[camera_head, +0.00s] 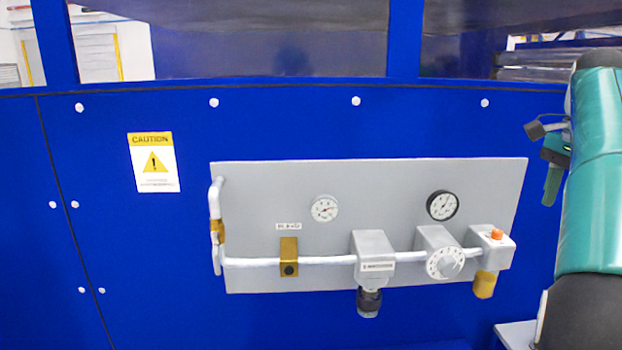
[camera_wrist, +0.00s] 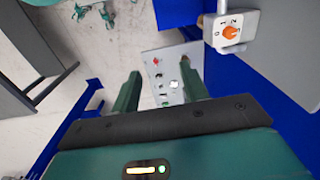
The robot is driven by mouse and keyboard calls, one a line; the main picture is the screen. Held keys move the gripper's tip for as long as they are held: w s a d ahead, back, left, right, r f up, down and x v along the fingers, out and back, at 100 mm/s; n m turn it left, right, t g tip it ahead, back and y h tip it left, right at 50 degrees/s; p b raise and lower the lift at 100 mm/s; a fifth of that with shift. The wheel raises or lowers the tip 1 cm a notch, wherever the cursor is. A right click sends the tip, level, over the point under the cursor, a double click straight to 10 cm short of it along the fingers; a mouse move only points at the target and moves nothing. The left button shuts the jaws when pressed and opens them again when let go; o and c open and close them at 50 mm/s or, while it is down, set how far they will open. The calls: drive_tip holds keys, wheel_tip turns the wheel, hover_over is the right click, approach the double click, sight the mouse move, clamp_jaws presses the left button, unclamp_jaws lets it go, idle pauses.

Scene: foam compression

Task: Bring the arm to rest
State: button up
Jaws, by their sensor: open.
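My gripper (camera_wrist: 160,84) is open in the wrist view. Its two dark green fingers stand apart, with nothing held between them. Beyond the gap is a grey control panel (camera_wrist: 152,77) with a red button and several small switches; the fingers appear apart from it. In the head view my teal arm (camera_head: 598,170) stands folded upright at the right edge. A dark green finger (camera_head: 553,183) shows beside it, in front of the blue wall; the rest of the gripper is hidden behind the arm.
A blue machine wall (camera_head: 90,250) fills the head view. It bears a grey plate (camera_head: 370,180) with two gauges, a pipe, valves and a dial. A caution sign (camera_head: 153,162) is at left. The wrist view shows an orange knob (camera_wrist: 230,32) at upper right and pale floor (camera_wrist: 70,115).

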drive_tip(key=s+a+f+n+t, duration=0.1)
drive_tip(key=s+a+f+n, duration=0.15)
drive_tip(key=a, duration=0.35)
drive_tip(key=s+a+f+n+t, duration=0.1)
drive_tip(key=a+n, duration=0.3)
drive_tip(key=a, duration=0.1)
drive_tip(key=s+a+f+n+t, duration=0.1)
drive_tip(key=s+a+f+n, duration=0.4)
drive_tip(key=a+f, duration=0.4)
drive_tip(key=s+a+f+n+t, duration=0.2)
drive_tip(key=s+a+f+n, duration=0.4)
drive_tip(key=s+a+f, duration=0.2)
wheel_tip(320, 180, down, 3)
drive_tip(key=shift+a+r, duration=0.15)
drive_tip(key=shift+a, duration=0.6)
